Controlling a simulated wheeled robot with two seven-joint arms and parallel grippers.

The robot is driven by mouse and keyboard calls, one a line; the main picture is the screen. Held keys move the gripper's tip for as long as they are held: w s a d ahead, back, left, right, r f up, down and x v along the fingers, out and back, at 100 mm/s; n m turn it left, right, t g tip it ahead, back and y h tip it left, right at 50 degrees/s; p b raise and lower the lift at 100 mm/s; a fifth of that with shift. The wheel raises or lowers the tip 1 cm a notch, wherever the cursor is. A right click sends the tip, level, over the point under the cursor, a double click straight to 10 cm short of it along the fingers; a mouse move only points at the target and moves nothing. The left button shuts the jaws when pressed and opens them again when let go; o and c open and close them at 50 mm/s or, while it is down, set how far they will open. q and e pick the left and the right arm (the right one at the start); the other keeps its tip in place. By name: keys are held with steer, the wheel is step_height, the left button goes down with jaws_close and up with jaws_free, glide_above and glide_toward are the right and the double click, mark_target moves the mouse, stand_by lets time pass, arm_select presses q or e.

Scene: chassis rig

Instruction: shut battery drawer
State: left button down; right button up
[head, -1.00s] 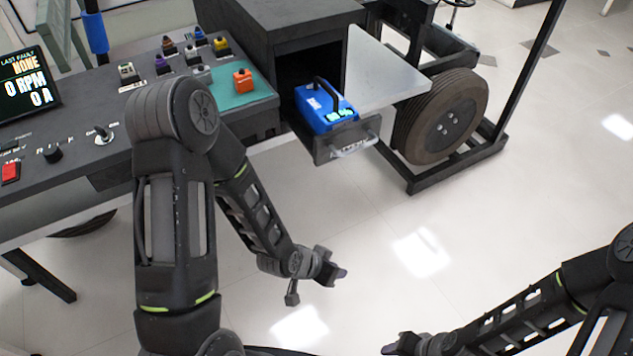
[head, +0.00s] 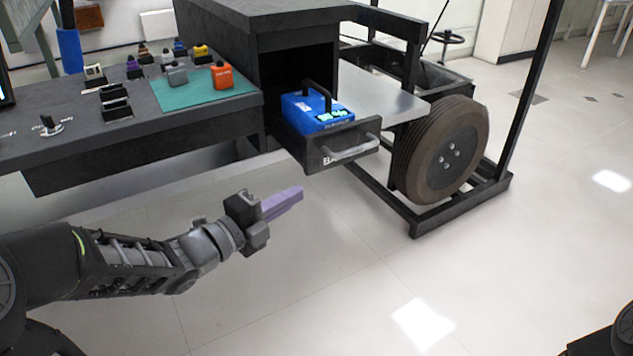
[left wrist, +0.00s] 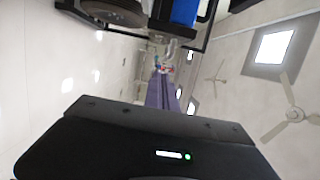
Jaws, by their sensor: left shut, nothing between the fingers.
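The battery drawer (head: 345,150) is pulled out of the black cabinet (head: 290,50) in the head view. Its grey bar handle (head: 352,150) is on the front panel. A blue battery (head: 305,110) with a black carry handle sits inside the drawer. My left gripper (head: 285,203) is shut and empty, below and left of the drawer front and apart from it, its purple fingers pointing right. The left wrist view shows the purple fingers (left wrist: 163,95), with a blue patch of the battery (left wrist: 186,12) at the top edge. My right gripper is out of view.
A bench with a teal mat (head: 200,86) and several coloured blocks stands left of the cabinet. A grey plate (head: 375,92) sticks out beside the drawer. A wheel (head: 450,150) on a black frame stands to the right. The floor in front is clear.

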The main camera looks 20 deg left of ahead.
mark_target(315, 165)
arm_select(q)
steer(key=shift+w, duration=0.1)
steer(key=w+b, duration=0.1)
steer(key=w, duration=0.2)
steer(key=w+d, duration=0.1)
steer(key=w, duration=0.3)
steer(key=w+d+b, duration=0.1)
steer(key=w, duration=0.2)
steer(key=shift+w+b, duration=0.3)
steer(key=shift+w, duration=0.05)
steer(key=shift+w+a, duration=0.35)
steer(key=shift+a, duration=0.05)
steer(key=shift+w+a, duration=0.1)
steer(key=shift+a, duration=0.05)
